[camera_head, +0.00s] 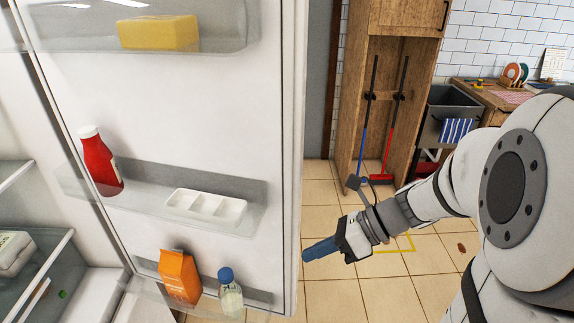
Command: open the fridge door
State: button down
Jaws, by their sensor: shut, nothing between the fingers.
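The fridge door (200,125) stands open and fills the left half of the head view, its inner side with shelves facing me. The fridge interior (35,225) shows at the far left with glass shelves. My gripper (305,256) is shut and empty. It is just right of the door's free edge in the picture, with its blue fingers pointing left towards the door. I cannot tell whether the fingertips touch the door. The door's outer side and handle are hidden.
Door shelves hold a yellow block (158,33), a red bottle (99,160), a white tray (206,206), an orange carton (179,276) and a blue-capped bottle (229,293). A wooden cabinet (355,140) with brooms and a counter (500,92) stand behind.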

aim_at(300, 204)
jog(key=w+d+f+m+t+y+b, duration=0.1)
jog(key=w+d+m+t+y, duration=0.1)
jog(key=w+d+m+t, duration=0.5)
jog(key=w+f+m+t+y+b, duration=0.1)
jog(key=w+f+m+y, duration=0.2)
jog(key=m, duration=0.8)
jog(key=x, duration=0.3)
jog(key=w+x, duration=0.1)
jog(key=x, duration=0.3)
jog(key=r+p+x, duration=0.1)
jog(key=x, duration=0.2)
jog(key=shift+w+d+r, duration=0.1)
jog(key=shift+w+d, duration=0.1)
jog(key=shift+w, duration=0.1)
